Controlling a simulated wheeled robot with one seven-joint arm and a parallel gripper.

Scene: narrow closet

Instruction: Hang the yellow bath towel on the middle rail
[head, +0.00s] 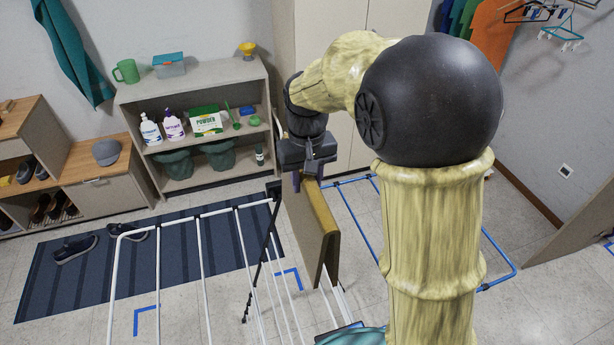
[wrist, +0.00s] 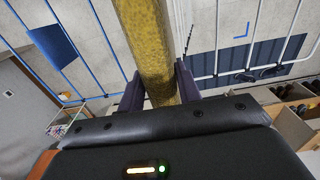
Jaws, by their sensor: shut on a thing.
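The yellow bath towel (head: 318,235) hangs as a narrow folded slab below my gripper (head: 308,182), above the drying rack. My gripper is shut on the towel's upper edge. In the wrist view the towel (wrist: 147,45) runs away from between the two dark fingers (wrist: 158,88). The drying rack has white rails (head: 158,262) on the left and blue rails (head: 352,220) on the right, with a black upright part (head: 262,245) near the towel. I cannot tell which rail is the middle one, or whether the towel touches any rail. My arm hides part of the rack.
A shelf unit (head: 128,100) with bottles and a powder box stands behind. A striped mat (head: 70,285) with shoes lies on the left floor. A teal cloth (head: 352,338) shows at the bottom edge. A blue cloth (wrist: 55,47) is by the blue rails in the wrist view.

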